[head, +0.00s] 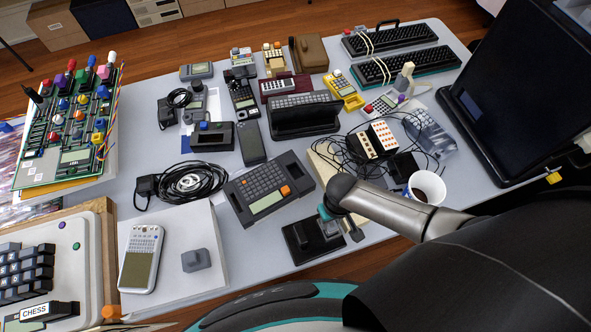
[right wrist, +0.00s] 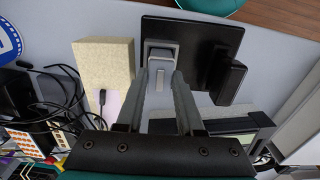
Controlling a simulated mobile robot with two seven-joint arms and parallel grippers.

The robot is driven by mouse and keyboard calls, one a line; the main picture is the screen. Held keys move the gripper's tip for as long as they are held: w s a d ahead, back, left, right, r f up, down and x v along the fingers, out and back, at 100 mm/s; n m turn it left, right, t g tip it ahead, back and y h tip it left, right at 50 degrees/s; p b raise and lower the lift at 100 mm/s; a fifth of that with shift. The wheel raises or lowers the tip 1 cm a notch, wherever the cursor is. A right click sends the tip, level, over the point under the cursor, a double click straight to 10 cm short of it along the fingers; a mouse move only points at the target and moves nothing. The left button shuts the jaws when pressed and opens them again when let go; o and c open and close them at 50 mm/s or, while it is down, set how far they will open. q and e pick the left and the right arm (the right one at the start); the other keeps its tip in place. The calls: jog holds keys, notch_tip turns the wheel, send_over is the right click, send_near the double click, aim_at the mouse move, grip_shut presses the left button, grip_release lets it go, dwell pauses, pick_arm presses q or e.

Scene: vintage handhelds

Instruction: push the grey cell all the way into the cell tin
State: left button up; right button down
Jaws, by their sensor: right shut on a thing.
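My right gripper (head: 341,227) is low at the front of the table, over a black tin-like base (head: 297,249). In the right wrist view its two fingers (right wrist: 160,78) are closed on a small grey piece, which looks like the grey cell (right wrist: 160,62). This piece stands at the left side of the black base (right wrist: 190,28), within or against a lighter grey frame. How deep it sits is hard to tell, as the fingers hide its near part. A black block (right wrist: 230,82) stands on the base to the right. My left gripper is not in view.
A dark calculator (head: 265,190) lies just behind the base. A beige block (head: 322,172), tangled black cables and a white cup (head: 427,187) are close to the arm. A grey lump (head: 196,260) and a pale handheld (head: 141,257) lie on white sheets to the left.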

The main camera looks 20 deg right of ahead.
jog(key=shift+f+b, duration=0.45)
jog(key=shift+f, duration=0.15)
jog(key=shift+c, duration=2.3)
grip_release()
jog(key=shift+c, duration=1.4)
notch_tip(320, 180, up, 5)
jog(key=p, duration=0.5)
jog(key=shift+r, duration=1.05)
jog(key=shift+s, duration=0.1)
